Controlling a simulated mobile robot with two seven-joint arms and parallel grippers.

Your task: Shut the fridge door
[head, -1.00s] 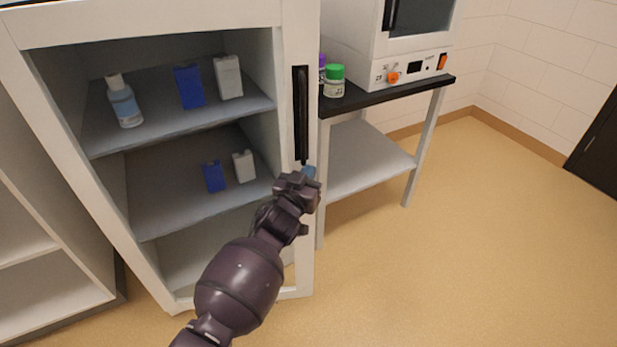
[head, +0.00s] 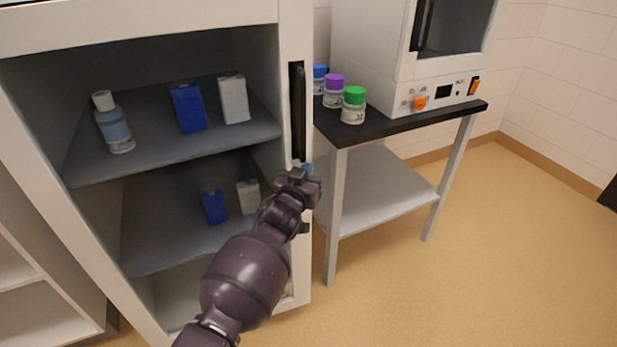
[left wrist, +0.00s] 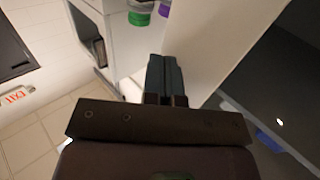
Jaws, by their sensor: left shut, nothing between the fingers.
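The fridge (head: 150,20) is white and fills the left of the head view, its shelves visible inside the white frame. A long black handle (head: 297,110) stands upright on the white right-hand strip of its front. My left gripper (head: 308,170) is shut and empty, just below the handle's lower end at that strip. In the left wrist view the shut fingers (left wrist: 166,72) point along the white strip (left wrist: 215,40), with a dark pane to its right. I cannot tell whether they touch it, or whether a gap remains at the door's edge. My right gripper is not in view.
A bottle (head: 114,122), blue boxes (head: 188,108) and white boxes (head: 233,99) stand on the fridge shelves. To the right, a black-topped table (head: 400,122) holds jars (head: 353,105) and a white appliance (head: 375,50). The floor (head: 470,260) at right is clear.

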